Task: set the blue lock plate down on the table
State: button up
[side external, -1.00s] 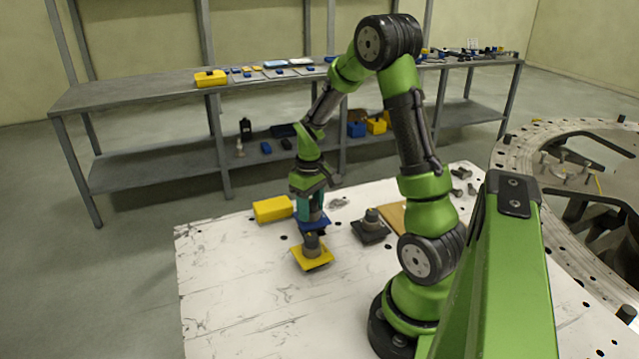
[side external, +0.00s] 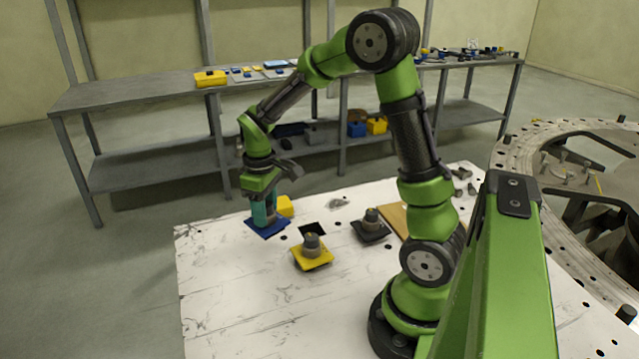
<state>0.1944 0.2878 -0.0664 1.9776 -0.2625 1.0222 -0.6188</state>
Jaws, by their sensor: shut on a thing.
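The blue lock plate (side external: 268,229) is a flat blue square at the far left part of the white table (side external: 225,290). My gripper (side external: 264,212), with teal fingers, is right above it and shut on it. The plate is at or very close to the table top; I cannot tell whether it touches. The fingers hide the middle of the plate.
A yellow plate with a grey knob (side external: 312,258) sits right of the blue plate. A dark plate with a knob (side external: 371,230) stands further right. A yellow block (side external: 285,206) is partly hidden behind my gripper. The front left of the table is clear.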

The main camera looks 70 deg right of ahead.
aim_at(267, 230)
jog(key=shift+f, duration=3)
jog(key=shift+f, duration=0.1)
jog(key=o, duration=1.3)
jog(key=shift+c, duration=0.2)
notch_tip(267, 230, up, 11)
jog(key=shift+r, duration=0.1)
jog(key=shift+s+a+r, duration=0.1)
jog(key=shift+a+r, duration=0.15)
jog(key=shift+r, duration=0.4)
jog(key=s+a+r+m+t+y, duration=0.2)
jog(key=s+a+r+m+t, duration=0.3)
jog(key=s+a, duration=0.7)
notch_tip(267, 230, up, 3)
jog(key=shift+a+r+t, duration=0.15)
jog(key=shift+t, duration=0.95)
